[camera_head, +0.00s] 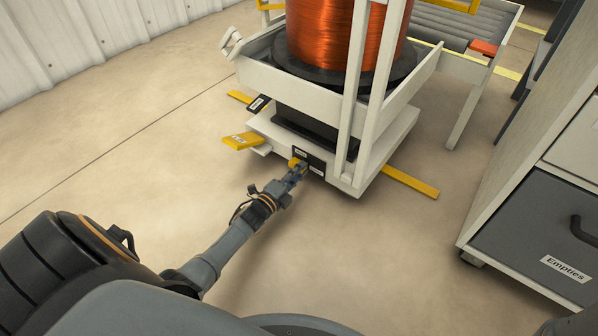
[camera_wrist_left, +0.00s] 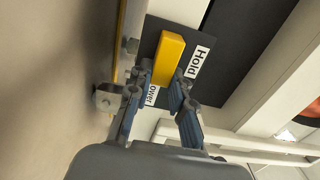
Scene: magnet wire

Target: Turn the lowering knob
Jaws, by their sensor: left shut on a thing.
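The lowering knob is a yellow bar (camera_wrist_left: 168,58) on a black panel (camera_wrist_left: 225,50) in the left wrist view. Labels on the panel read "Hold" and, partly hidden, what looks like "Lower". The knob also shows small in the head view (camera_head: 295,163), on the front of the white lift cart's base (camera_head: 345,180). My left gripper (camera_wrist_left: 163,85) is shut on the knob, with a finger on each side of its near end. It also shows in the head view (camera_head: 297,172), at the panel. My right gripper is in neither view.
A large copper wire spool (camera_head: 325,35) stands on the cart's black round plate. Yellow feet, including a pedal (camera_head: 241,141) and a bar (camera_head: 410,182), stick out near the floor. A cabinet with an "Empties" drawer (camera_head: 530,225) stands at right. The floor at left is clear.

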